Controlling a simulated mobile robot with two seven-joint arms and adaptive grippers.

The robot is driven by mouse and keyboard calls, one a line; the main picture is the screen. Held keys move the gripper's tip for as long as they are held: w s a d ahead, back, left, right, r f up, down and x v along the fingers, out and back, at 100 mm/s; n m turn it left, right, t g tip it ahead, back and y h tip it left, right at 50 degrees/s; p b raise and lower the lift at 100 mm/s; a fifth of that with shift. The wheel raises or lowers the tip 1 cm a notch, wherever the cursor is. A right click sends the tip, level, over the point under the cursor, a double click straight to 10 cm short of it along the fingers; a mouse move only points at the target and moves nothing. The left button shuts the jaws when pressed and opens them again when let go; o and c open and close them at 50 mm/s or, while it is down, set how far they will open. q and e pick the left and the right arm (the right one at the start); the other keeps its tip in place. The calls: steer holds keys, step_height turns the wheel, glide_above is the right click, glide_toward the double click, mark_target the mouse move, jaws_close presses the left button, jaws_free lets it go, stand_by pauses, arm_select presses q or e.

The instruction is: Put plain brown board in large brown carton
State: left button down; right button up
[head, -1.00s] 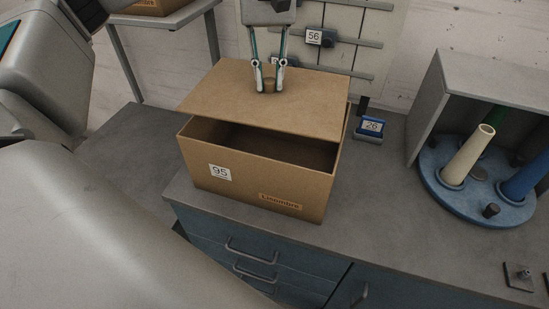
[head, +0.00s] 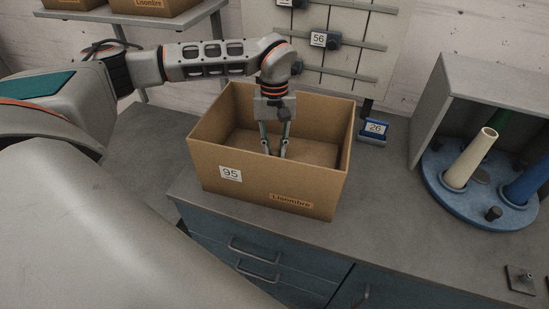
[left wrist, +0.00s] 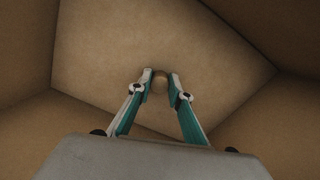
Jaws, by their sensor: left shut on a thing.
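The large brown carton (head: 240,187) stands open on the grey worktop, with a "95" label and a "Lisombre" label on its front. The plain brown board (head: 312,150) is inside it, low between the walls; I cannot tell whether it rests on the bottom. My left gripper (head: 275,155) reaches down into the carton from above, shut on the board's small round knob. In the left wrist view the fingers (left wrist: 160,85) close on that knob, with the board (left wrist: 150,35) beneath and carton walls (left wrist: 25,50) around it. My right gripper is not in view.
A blue holder labelled "26" (head: 373,130) stands right of the carton. Farther right, a blue round base (head: 450,192) carries upright tubes beside a grey housing (head: 432,105). A rack with a "56" tag (head: 319,39) is behind. Clear worktop lies between carton and base.

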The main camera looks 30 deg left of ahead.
mark_target(274, 149)
arm_select(q)
step_height(274, 149, down, 4)
steer(key=shift+w+a+r, duration=0.15)
steer(key=shift+f, duration=0.35)
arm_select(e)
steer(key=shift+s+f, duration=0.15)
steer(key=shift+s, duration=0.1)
arm_select(q)
steer(key=c, duration=1.8)
jaws_free()
steer(key=shift+a, duration=0.1)
steer(key=shift+c, duration=0.2)
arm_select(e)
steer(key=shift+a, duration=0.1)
arm_select(q)
steer(key=shift+r, duration=0.3)
step_height(274, 149, up, 12)
steer(key=w+a, duration=0.1)
steer(key=shift+w+f+b, duration=0.25)
steer(key=shift+b, duration=0.05)
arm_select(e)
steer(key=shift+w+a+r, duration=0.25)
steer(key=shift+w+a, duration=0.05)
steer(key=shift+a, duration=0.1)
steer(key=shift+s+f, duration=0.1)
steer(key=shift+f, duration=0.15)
